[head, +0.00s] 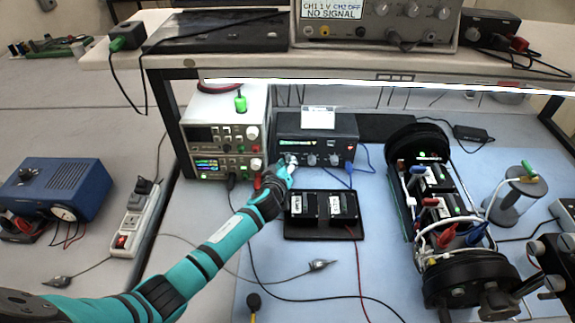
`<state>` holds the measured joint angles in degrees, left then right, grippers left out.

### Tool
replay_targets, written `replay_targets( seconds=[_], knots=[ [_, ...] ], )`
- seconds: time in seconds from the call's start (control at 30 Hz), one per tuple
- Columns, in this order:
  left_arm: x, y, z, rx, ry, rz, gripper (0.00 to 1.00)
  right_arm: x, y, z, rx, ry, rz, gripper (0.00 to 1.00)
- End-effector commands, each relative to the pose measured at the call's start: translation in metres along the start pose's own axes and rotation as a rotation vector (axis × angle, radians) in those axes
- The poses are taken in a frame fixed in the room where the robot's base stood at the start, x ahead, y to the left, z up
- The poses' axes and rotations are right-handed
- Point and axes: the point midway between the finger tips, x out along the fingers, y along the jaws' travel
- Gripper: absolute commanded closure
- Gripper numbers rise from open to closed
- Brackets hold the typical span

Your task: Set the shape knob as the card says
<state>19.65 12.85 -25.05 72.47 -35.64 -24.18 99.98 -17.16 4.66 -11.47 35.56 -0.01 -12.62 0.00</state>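A dark box with a small green display (297,144) stands at the back of the blue mat, with a row of knobs along its lower front. A white card (318,117) stands on top of it; its writing is too small to read. My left gripper (290,161) is at the lower left of the box's front, at the leftmost knob, and largely hides it. I cannot tell whether the fingers touch or grip that knob. Two more knobs, a middle one (311,160) and a right one (335,160), show uncovered. My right gripper is not in view.
Stacked instruments (223,137) stand just left of the box. A black tray (323,232) with two modules lies in front. A large open cylinder assembly (465,284) stands on the right. Cables cross the mat, and a shelf (251,56) overhangs the back.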

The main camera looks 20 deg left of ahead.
Motion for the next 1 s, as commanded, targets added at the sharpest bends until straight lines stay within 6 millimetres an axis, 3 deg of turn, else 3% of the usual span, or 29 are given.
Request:
replay_targets(
  seconds=[0.1,0.53,1.0],
  knots=[
    [0.0,0.0,0.0,0.0,0.0,0.0,1.0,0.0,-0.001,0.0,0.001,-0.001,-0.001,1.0],
    [0.0,0.001,0.001,0.061,0.0,-0.027,1.0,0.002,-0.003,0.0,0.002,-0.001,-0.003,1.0],
    [0.001,0.002,0.003,0.406,-0.001,-0.172,1.0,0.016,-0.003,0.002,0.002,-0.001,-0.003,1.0]
  ],
)
